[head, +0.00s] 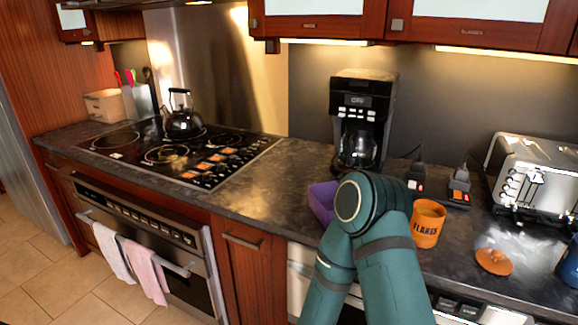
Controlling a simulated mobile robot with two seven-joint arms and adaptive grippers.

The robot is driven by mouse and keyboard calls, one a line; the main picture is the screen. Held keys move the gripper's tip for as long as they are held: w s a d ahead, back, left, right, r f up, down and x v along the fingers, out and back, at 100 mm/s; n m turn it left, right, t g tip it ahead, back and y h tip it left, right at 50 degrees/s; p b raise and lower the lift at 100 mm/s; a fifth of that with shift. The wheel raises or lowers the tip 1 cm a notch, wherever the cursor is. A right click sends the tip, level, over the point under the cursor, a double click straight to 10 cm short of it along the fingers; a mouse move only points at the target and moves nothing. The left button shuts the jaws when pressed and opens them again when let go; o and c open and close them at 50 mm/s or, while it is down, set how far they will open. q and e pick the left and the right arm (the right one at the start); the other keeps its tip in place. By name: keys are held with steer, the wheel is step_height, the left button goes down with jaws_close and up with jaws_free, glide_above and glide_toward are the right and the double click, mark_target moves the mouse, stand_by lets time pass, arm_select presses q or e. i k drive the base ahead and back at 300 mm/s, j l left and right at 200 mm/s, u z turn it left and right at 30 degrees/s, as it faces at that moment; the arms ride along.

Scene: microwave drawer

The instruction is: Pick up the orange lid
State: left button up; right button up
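The orange lid (494,262) lies flat on the dark countertop at the right, in front of the toaster, with a small knob on top. An orange canister (426,226) marked "FLAKES" stands upright to the left of the lid, apart from it. Neither of my grippers shows in the head view.
A purple container (321,202) is partly hidden behind my arm. A coffee maker (360,115) stands at the back, a silver toaster (533,172) at the right. A blue object (569,265) is cut off at the right edge. Counter left of the purple container is clear.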

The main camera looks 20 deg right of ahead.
mark_target(494, 261)
steer(key=z, duration=2.2)
